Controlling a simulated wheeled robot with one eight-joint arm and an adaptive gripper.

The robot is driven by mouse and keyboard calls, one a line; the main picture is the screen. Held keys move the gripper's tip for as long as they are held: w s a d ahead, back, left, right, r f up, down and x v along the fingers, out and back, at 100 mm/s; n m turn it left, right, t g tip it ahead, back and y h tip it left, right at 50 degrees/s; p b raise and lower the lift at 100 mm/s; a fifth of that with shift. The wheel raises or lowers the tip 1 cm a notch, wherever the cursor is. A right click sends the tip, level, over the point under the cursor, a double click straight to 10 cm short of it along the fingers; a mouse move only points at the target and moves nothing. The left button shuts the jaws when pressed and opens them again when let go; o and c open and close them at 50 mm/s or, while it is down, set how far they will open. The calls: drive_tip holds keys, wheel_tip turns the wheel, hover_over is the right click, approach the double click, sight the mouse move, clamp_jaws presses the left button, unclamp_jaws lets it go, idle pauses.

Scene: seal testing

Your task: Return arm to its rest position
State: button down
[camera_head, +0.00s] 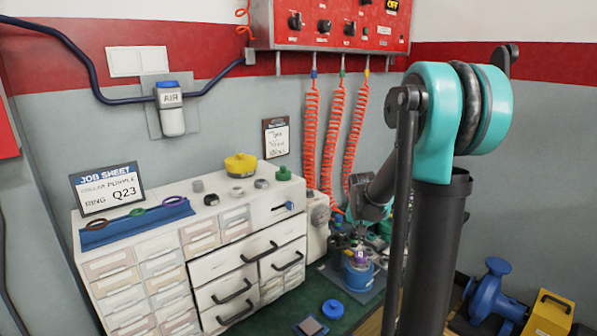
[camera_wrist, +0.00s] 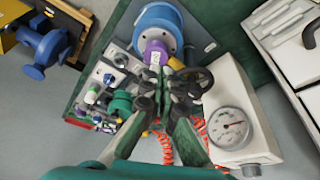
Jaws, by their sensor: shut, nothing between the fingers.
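My arm shows in the head view, with its teal and black joint at the right and a dark link reaching down towards the bench. My gripper (camera_wrist: 172,72) points at the bench in the wrist view, its dark fingers together with nothing between them. Its tips overlap the lower edge of a blue cylindrical housing with a purple fitting (camera_wrist: 155,54). I cannot tell the gap between them. In the head view the blue housing (camera_head: 357,276) stands on the bench below my arm. The gripper's fingers are hard to make out there.
A white box with a dial gauge (camera_wrist: 229,127) stands right of the fingers, and a block of valves and knobs (camera_wrist: 112,80) left. Orange coiled hoses (camera_head: 334,130) hang behind my arm. A drawer cabinet (camera_head: 213,259) fills the left. A blue pump (camera_head: 492,290) stands at the lower right.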

drive_tip(key=s+a+f+n, duration=0.2)
drive_tip(key=s, duration=1)
drive_tip(key=s+a+f+n+y, duration=0.1)
drive_tip(key=s+a+f+n, duration=0.1)
drive_tip(key=s, duration=1.1)
drive_tip(key=shift+s+a+n+t, duration=0.2)
drive_tip(key=shift+a+n+t, duration=0.1)
drive_tip(key=shift+a+t, duration=0.1)
drive_tip(key=shift+d, duration=0.1)
